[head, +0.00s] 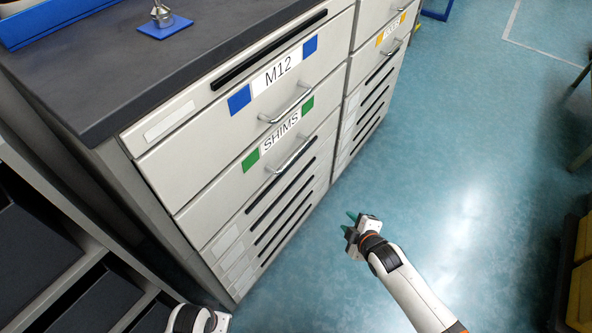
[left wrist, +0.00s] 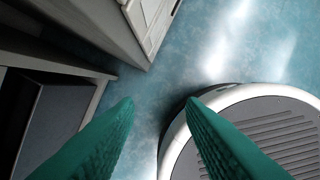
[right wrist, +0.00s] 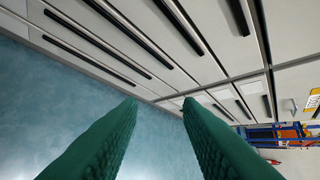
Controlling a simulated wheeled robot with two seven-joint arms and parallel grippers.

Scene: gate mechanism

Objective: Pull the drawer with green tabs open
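The drawer with green tabs (head: 205,192) is in the head view, labelled SHIMS, with a green square at each end of its label and a silver bar handle (head: 289,155). It sits flush in the grey cabinet, below the M12 drawer with blue tabs (head: 228,103). My right gripper (head: 352,222) is in front of the cabinet, to the right of and below the handle, apart from it. Its green fingers (right wrist: 160,105) are spread and empty in the right wrist view. My left gripper's fingers (left wrist: 160,105) are spread and empty over the floor; in the head view only part of the left arm shows.
A dark worktop (head: 110,85) covers the cabinet, with a blue tray (head: 50,22) and a small metal part on a blue plate (head: 165,26). A yellow-tabbed drawer (head: 385,45) is farther right. Shelving (head: 60,235) stands at left.

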